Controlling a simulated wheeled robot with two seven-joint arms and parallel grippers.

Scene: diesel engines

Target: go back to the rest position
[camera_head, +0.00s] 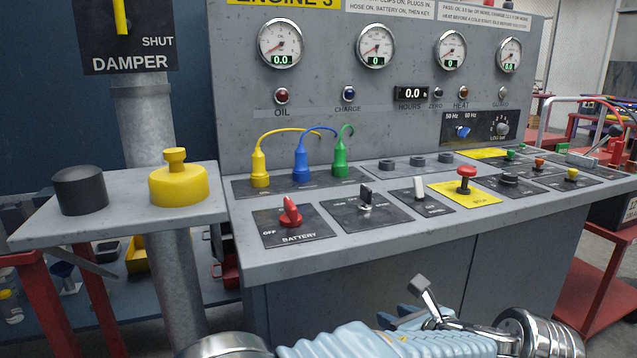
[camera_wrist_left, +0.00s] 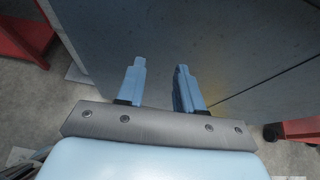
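My left gripper (camera_head: 402,317) is low at the bottom edge of the head view, in front of the engine console and below its top. In the left wrist view the two blue fingers of the left gripper (camera_wrist_left: 160,82) stand apart with nothing between them. They point toward the console's grey front panel (camera_wrist_left: 115,30). My light-blue arm parts and chrome joints lie along the bottom of the head view. I cannot make out my right gripper there.
The console (camera_head: 400,235) carries a red battery switch (camera_head: 290,212), yellow, blue and green plugs (camera_head: 300,163), and a red stop button (camera_head: 466,178). A shelf at left holds a yellow cap (camera_head: 178,185) and a black knob (camera_head: 80,190). Red stands (camera_head: 597,275) flank the console.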

